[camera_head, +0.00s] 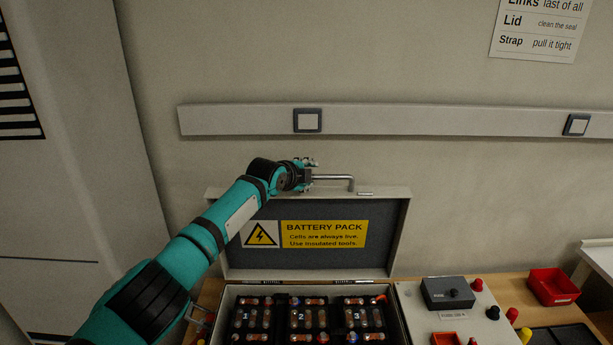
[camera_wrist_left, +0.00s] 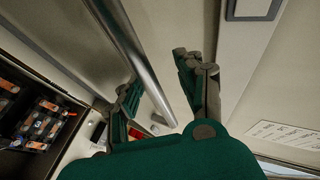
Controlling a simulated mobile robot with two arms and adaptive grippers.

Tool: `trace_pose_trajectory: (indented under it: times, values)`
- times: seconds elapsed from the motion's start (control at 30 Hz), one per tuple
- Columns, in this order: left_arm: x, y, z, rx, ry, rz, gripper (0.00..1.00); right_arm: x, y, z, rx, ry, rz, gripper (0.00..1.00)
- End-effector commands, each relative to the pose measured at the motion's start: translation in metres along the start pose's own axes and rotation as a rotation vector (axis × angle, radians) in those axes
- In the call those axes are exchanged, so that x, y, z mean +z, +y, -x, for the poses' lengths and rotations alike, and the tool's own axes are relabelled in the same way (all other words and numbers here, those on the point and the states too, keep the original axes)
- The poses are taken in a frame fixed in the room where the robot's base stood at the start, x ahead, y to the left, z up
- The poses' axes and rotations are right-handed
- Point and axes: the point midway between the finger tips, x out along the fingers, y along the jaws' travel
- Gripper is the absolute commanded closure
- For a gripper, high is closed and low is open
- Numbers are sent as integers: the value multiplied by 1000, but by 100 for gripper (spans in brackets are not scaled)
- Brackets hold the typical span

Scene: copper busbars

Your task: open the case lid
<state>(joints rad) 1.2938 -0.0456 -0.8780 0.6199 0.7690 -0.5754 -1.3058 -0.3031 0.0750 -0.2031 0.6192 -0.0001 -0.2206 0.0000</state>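The case lid (camera_head: 290,262) stands raised, roughly upright, behind the open case (camera_head: 226,318) in the head view. Its inner side is dark grey with a yellow battery pack label (camera_head: 325,234). A metal bar handle (camera_head: 335,178) runs along the lid's top edge and also crosses the left wrist view (camera_wrist_left: 140,60). My right gripper is not in view.
Numbered cell modules (camera_head: 309,318) sit inside the case. To its right are a grey panel with a dark box (camera_head: 447,293), a red bin (camera_head: 552,287) and red and yellow knobs. A wall rail (camera_head: 420,120) runs behind and above the lid.

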Motion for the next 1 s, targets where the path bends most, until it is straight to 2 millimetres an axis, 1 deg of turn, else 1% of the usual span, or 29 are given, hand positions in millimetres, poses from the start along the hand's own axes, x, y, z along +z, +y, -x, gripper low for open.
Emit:
trace_pose_trajectory:
  times: [0.2,0.37,0.47,0.67,1.0]
  values:
    - [1,2,0,3,-2,0,63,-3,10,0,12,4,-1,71]
    - [2,2,4,4,-2,0,63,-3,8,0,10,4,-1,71]
    - [2,2,12,3,-1,-1,63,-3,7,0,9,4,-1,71]
    - [2,2,39,2,0,-2,63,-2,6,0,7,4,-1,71]
    - [1,2,96,2,-2,-2,63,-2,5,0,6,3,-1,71]
